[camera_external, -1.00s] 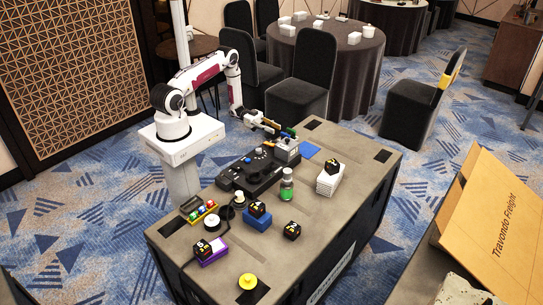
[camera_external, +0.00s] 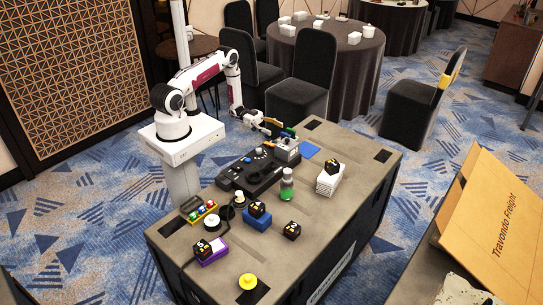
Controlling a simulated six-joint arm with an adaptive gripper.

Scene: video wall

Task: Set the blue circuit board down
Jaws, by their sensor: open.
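My gripper (camera_external: 281,130) is at the far edge of the grey table (camera_external: 330,225), just above and behind a grey box-shaped part (camera_external: 286,151). Its jaws are open. Small green and orange bits show at its fingertips; I cannot tell what they belong to. No other board can be made out.
A black device with knobs (camera_external: 247,173) stands in front of my gripper. A green bottle (camera_external: 287,187), a white stack (camera_external: 329,181) with a black cube on top, a blue block (camera_external: 257,221), a purple block (camera_external: 215,251) and a yellow knob (camera_external: 248,282) stand nearer.

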